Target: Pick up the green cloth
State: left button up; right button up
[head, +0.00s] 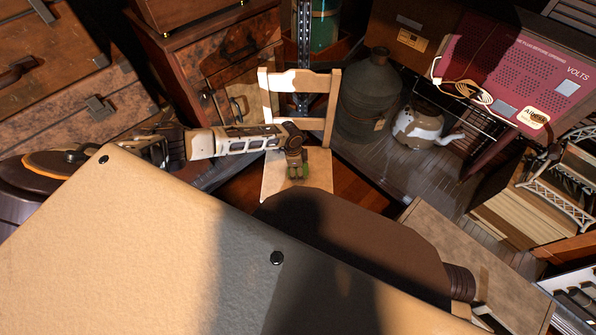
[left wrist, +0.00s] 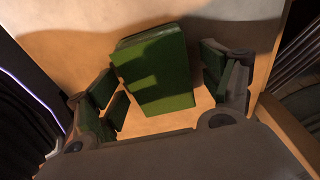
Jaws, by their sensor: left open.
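The green cloth (left wrist: 158,70) shows in the left wrist view as a folded, block-like green bundle on the light wooden chair seat (left wrist: 75,60). My left gripper (left wrist: 168,85) is open, with one green-padded finger on each side of the cloth. Gaps show between the fingers and the cloth, so it is not gripped. In the head view my left arm reaches in from the left, and the left gripper (head: 298,174) points down over the seat of the small wooden chair (head: 272,178). Green shows at its fingers there, too small to separate cloth from pads. My right gripper is not in view.
The chair's backrest (head: 265,97) rises behind the gripper. A dark metal jug (head: 370,95) and a brown-and-white kettle (head: 413,128) stand to its right. A wooden cabinet (head: 225,60) stands behind left. A maroon case (head: 520,65) is at far right.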

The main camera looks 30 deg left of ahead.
pick_arm(q)
jog(key=shift+f, duration=0.25)
dwell(0.3)
jog(key=shift+c, duration=0.4)
jog(key=c, duration=1)
jog(key=shift+c, duration=0.2)
jog(key=shift+r, duration=0.15)
